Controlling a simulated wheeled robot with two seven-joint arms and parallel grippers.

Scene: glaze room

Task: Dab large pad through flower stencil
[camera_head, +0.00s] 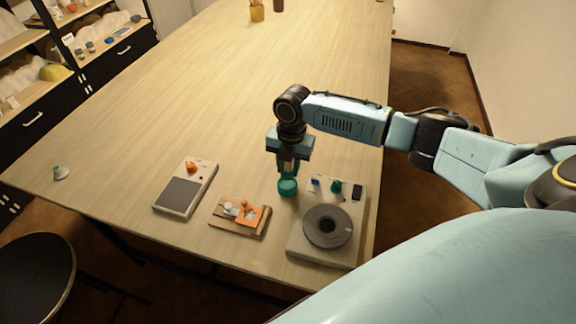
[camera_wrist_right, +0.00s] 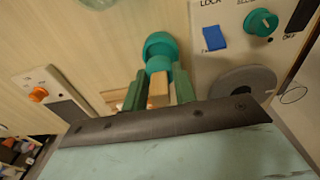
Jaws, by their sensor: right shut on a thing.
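My right gripper (camera_head: 288,166) is shut on the wooden handle of a teal round pad (camera_head: 288,185), just left of the wheel machine. In the right wrist view the tan handle (camera_wrist_right: 158,90) sits between the green fingers (camera_wrist_right: 159,88), with the teal pad (camera_wrist_right: 160,47) beyond them. I cannot tell whether the pad touches the table. I cannot make out a flower-shaped opening. My left gripper is out of view.
The pale machine (camera_head: 297,246) has a grey disc (camera_head: 328,227), teal knob (camera_head: 336,186) and blue switch. A pale box (camera_head: 186,188) with a dark panel and orange knob stands left.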

